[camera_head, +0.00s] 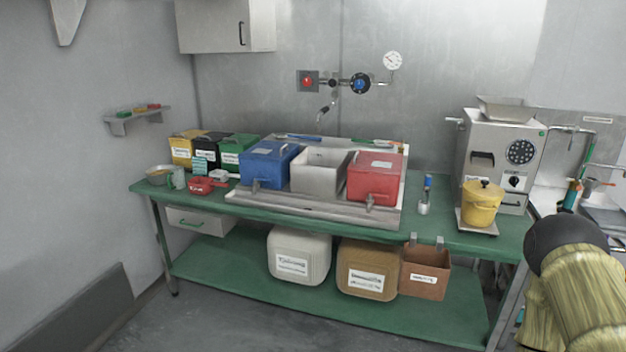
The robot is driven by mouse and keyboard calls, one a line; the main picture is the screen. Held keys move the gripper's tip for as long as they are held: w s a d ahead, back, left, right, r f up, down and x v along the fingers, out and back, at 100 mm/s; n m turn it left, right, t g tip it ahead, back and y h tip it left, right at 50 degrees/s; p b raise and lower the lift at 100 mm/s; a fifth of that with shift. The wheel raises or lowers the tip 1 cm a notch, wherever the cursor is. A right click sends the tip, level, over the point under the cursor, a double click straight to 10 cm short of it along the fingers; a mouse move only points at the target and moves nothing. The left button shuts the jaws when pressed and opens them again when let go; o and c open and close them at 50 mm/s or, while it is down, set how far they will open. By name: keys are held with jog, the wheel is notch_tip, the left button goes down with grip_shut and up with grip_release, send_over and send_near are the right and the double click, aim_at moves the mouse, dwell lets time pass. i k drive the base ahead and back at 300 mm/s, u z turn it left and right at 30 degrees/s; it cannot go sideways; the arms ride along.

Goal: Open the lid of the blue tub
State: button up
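The blue tub (262,170) stands at the left end of a row of three tubs in a metal tray (300,207) on the green bench. Its blue lid (266,149) appears to lie flat over the top, with a small pale label. A small tap (256,186) is at the tub's lower front. My gripper is not in view. A rounded black and yellowish part at the lower right may be my arm.
A white open tub (318,176) stands beside the blue one, then a red lidded tub (374,181). Yellow, black and green boxes (237,158) stand close on the left. A wall spout (326,110) hangs above. A grinder (498,155) stands at right.

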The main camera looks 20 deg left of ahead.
aim_at(273, 151)
jog(key=u, duration=0.7)
jog(key=i, duration=0.6)
jog(key=z, duration=0.25)
